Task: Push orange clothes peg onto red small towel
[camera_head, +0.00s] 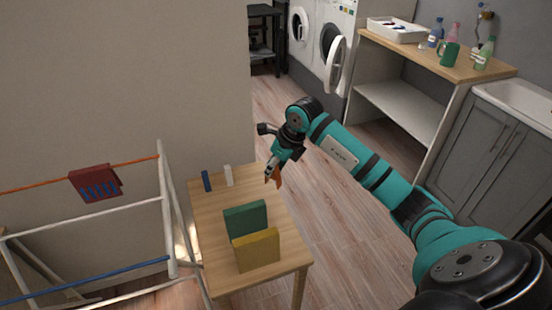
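The red small towel (95,182) hangs over the orange rail of a drying rack at the left, with blue marks along its lower part. My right gripper (272,174) is over the far right edge of the wooden table, pointing down. It appears shut on the orange clothes peg (278,175), a small orange-brown piece at its fingertips, partly hidden by a finger. The gripper and peg are well to the right of the towel, apart from it. My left gripper is not in view.
The wooden table (209,225) bears a blue peg (206,181), a white peg (228,175), a green block (245,218) and a yellow block (257,252). The white drying rack (166,215) stands close to the table's left side. Washing machines and a shelf stand behind.

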